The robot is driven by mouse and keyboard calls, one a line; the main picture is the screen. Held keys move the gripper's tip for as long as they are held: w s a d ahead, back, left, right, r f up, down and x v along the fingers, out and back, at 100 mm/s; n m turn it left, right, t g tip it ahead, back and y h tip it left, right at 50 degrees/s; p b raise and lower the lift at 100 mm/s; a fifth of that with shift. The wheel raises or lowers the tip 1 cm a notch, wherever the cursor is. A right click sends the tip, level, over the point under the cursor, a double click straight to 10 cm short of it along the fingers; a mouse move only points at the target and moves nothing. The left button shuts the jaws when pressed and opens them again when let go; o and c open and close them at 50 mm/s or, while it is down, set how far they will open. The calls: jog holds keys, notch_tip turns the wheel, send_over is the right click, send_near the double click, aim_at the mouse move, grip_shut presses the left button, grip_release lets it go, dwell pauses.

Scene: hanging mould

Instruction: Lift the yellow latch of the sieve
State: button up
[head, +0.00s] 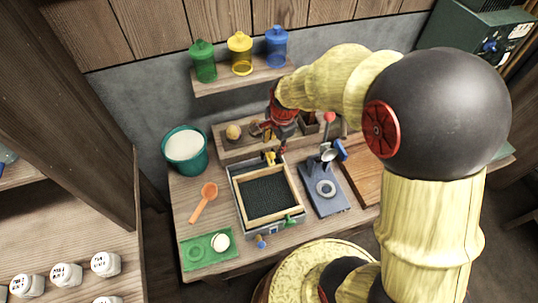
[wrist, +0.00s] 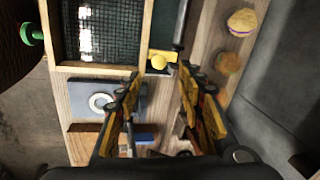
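The sieve (head: 243,212) is a wooden-framed box with dark mesh on the bench; part of its mesh and frame (wrist: 97,70) shows in the wrist view. My gripper (head: 281,147) is above and beside the latch. In the wrist view my gripper (wrist: 160,72) is open, its fingertips apart on either side of the knob. I cannot tell whether either finger touches it.
A green latch (head: 291,220) is on the sieve's near side. A grey press (head: 325,190) stands to the right, a teal bucket (head: 185,150) and orange scoop (head: 203,202) to the left. A wooden rack (head: 228,147) is behind. A shelf (head: 215,87) holds coloured jars.

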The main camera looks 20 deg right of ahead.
aim_at(272, 154)
jog(key=f, duration=0.2)
jog(key=w+f+b, duration=0.1)
jog(key=f, duration=0.2)
jog(key=f+b, duration=0.1)
jog(key=f, duration=0.1)
jog(key=shift+w+a+f, duration=0.15)
jog(key=shift+f, duration=0.1)
jog(key=c, duration=0.3)
grip_shut()
dwell(0.5)
